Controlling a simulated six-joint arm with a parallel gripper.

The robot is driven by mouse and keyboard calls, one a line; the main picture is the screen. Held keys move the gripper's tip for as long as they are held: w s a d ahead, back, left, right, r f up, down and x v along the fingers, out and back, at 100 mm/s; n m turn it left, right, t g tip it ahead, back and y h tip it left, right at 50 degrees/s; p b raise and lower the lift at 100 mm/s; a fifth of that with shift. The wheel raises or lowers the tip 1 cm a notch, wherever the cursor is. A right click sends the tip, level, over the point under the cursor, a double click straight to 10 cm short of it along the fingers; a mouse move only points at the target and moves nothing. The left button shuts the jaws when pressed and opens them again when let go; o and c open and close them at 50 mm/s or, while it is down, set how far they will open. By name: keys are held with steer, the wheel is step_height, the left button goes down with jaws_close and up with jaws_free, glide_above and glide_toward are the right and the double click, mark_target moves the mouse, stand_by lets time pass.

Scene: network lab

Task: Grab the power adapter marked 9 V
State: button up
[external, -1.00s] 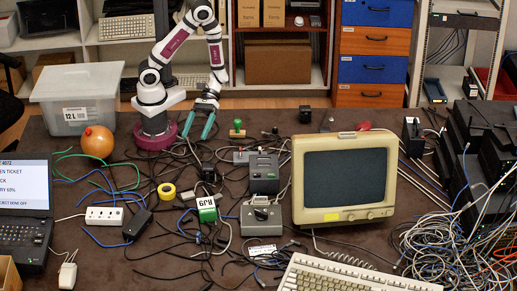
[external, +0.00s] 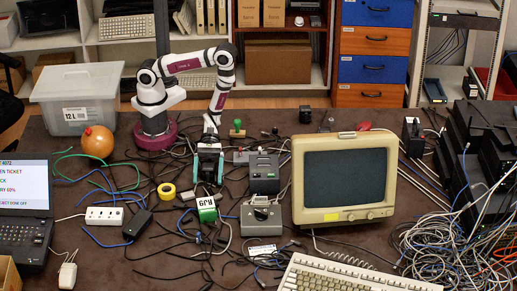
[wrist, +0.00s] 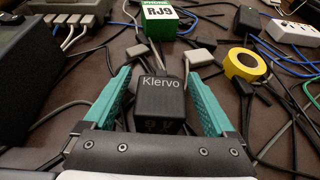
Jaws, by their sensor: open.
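In the wrist view a black block-shaped power adapter (wrist: 160,98) marked "Klervo" stands between the teal fingers of my gripper (wrist: 160,84). A second, dim marking on its near face looks like a voltage but is too dark to read surely. The fingers are spread, one on each side of the adapter, with a gap showing on both sides. In the external view my gripper (external: 208,180) points down at the table behind the green-and-white RJ9 box (external: 206,209), and the adapter is mostly hidden there.
Yellow tape (external: 166,191), a white power strip (external: 104,216) and a black brick (external: 138,223) lie to the left. A dark grey device (external: 264,174) and a beige monitor (external: 345,178) stand to the right. Loose cables cover the table around my gripper.

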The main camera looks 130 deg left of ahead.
steer(key=shift+w+d+f, duration=0.15)
steer(key=shift+w+d, duration=0.1)
steer(key=shift+d, duration=0.05)
jaws_close()
stand_by(0.3)
